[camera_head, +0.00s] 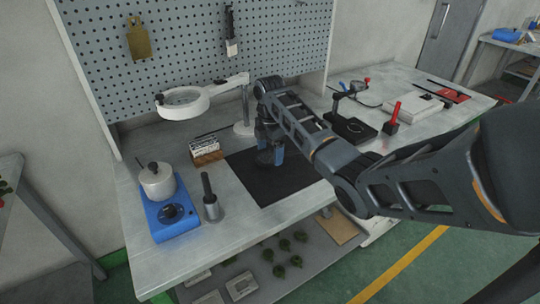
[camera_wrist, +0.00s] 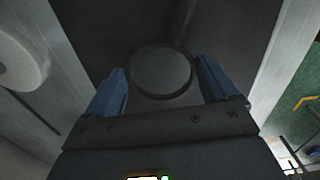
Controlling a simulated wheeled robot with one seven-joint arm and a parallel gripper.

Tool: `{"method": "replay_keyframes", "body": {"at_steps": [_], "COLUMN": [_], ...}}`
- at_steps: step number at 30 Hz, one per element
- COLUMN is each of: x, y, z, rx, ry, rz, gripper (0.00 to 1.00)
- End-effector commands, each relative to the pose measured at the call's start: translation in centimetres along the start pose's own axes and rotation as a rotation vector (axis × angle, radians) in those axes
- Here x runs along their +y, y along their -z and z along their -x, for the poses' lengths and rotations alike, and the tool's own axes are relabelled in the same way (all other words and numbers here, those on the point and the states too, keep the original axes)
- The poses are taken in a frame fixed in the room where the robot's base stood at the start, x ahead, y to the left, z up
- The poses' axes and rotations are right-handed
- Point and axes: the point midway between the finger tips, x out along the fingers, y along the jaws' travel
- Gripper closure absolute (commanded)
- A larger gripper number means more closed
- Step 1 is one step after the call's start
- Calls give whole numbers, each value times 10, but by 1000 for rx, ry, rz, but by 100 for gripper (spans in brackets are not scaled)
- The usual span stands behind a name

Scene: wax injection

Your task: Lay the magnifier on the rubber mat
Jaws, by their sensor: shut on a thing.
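The black rubber mat (camera_head: 262,186) lies flat on the middle of the workbench. My gripper (camera_head: 271,153) points down over the mat's back part, with its blue fingers close above it. In the wrist view, the blue fingers of my gripper (camera_wrist: 163,85) stand on either side of a dark round disc with a thin rim, which I take for the magnifier (camera_wrist: 160,70). My gripper is shut on it. The mat (camera_wrist: 95,30) fills the dark background behind it. In the head view the gripper hides the magnifier, and I cannot tell whether it touches the mat.
A white ring lamp (camera_head: 184,102) on an arm stands left of my gripper. A small card box (camera_head: 206,152) sits left of the mat. A dark-handled metal tool (camera_head: 210,198) and a blue heater with a pot (camera_head: 157,182) stand farther left. A black stand (camera_head: 350,128) is at right.

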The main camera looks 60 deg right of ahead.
Motion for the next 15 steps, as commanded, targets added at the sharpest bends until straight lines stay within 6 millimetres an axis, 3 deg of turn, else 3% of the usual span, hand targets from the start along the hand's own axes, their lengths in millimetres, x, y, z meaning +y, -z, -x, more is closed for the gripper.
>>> {"method": "replay_keyframes", "body": {"at_steps": [6, 15], "x": [0, 0], "y": [0, 0], "z": [-23, -25], "rx": [-1, -1], "ry": [1, 0], "rz": [1, 1], "gripper": [46, 46]}}
